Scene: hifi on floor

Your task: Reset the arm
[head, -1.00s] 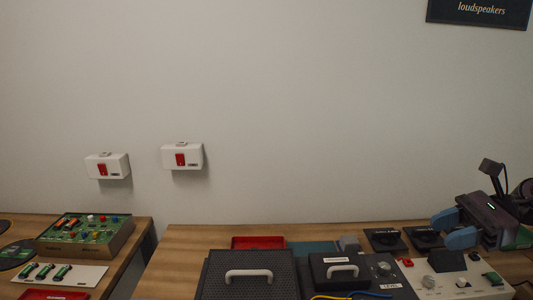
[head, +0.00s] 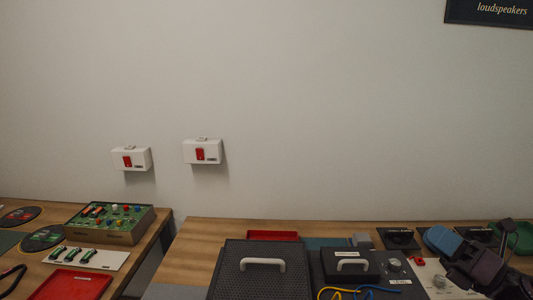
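My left gripper is not in view.
The left table holds a green circuit box (head: 109,222). A gap separates the tables.

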